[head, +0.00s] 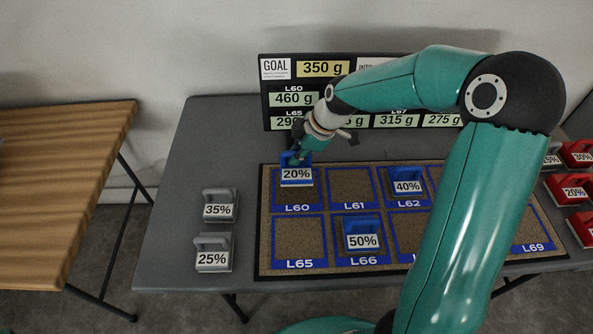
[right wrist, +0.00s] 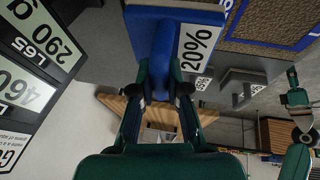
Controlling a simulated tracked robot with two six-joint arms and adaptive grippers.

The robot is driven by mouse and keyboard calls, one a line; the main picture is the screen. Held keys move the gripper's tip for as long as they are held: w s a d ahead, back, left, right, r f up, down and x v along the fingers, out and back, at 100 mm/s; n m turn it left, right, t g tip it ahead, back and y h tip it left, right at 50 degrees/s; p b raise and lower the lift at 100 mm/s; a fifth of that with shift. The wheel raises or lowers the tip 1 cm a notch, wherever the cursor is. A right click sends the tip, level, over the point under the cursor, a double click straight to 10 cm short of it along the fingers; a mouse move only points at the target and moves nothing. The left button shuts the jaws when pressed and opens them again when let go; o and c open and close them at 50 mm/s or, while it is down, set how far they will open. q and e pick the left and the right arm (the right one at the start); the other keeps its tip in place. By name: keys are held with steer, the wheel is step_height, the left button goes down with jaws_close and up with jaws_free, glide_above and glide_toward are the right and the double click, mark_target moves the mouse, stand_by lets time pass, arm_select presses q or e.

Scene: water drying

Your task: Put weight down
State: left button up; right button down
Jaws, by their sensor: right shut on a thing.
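My right gripper (head: 300,155) is shut on the handle of the blue 20% weight (head: 296,176). This weight is at the L60 square (head: 298,205) of the cork board, near its top edge; I cannot tell if it touches the board. In the right wrist view the blue 20% weight (right wrist: 162,45) sits between the fingers (right wrist: 162,85). A blue 40% weight (head: 407,186) stands on L62 and a blue 50% weight (head: 361,240) on L66.
Grey 35% (head: 218,210) and 25% (head: 212,260) weights stand left of the board on the grey table (head: 180,190). Red weights (head: 574,192) stand at the right. A sign (head: 323,68) with gram values stands behind. L61 (head: 350,185) and L65 (head: 299,240) are empty.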

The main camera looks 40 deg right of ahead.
mark_target(297, 172)
steer(key=shift+f, duration=3.45)
steer(key=c, duration=1.2)
jaws_free()
steer(key=shift+o, duration=0.2)
steer(key=v, duration=1.2)
steer(key=shift+b, duration=0.35)
